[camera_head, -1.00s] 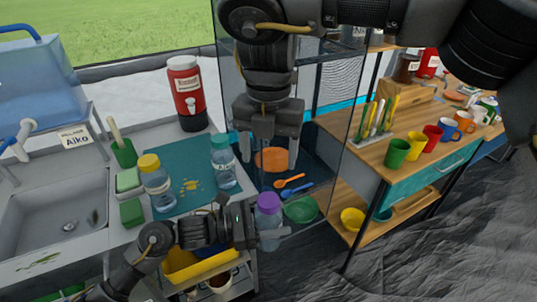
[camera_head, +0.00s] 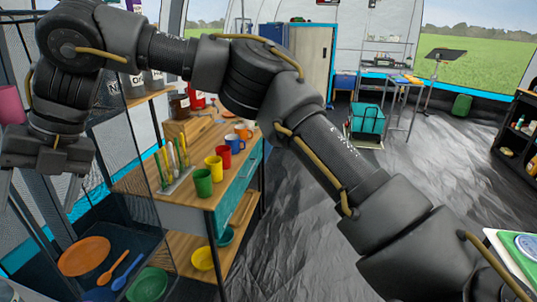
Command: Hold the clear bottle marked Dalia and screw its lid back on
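No bottle marked Dalia can be made out in the head view, and no loose lid for it. My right gripper (camera_head: 40,196) hangs at the far left edge, its arm reaching across from the lower right. Its two fingers point down and stand apart, with nothing seen between them. My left gripper is out of view. A small bluish piece shows at the bottom left corner, too cut off to identify.
An orange plate (camera_head: 84,256), a blue spoon (camera_head: 127,270) and a green bowl (camera_head: 147,285) lie at lower left. A wooden shelf unit (camera_head: 150,190) holds a green cup (camera_head: 203,183) and other coloured cups. Dark floor (camera_head: 300,260) lies open at centre.

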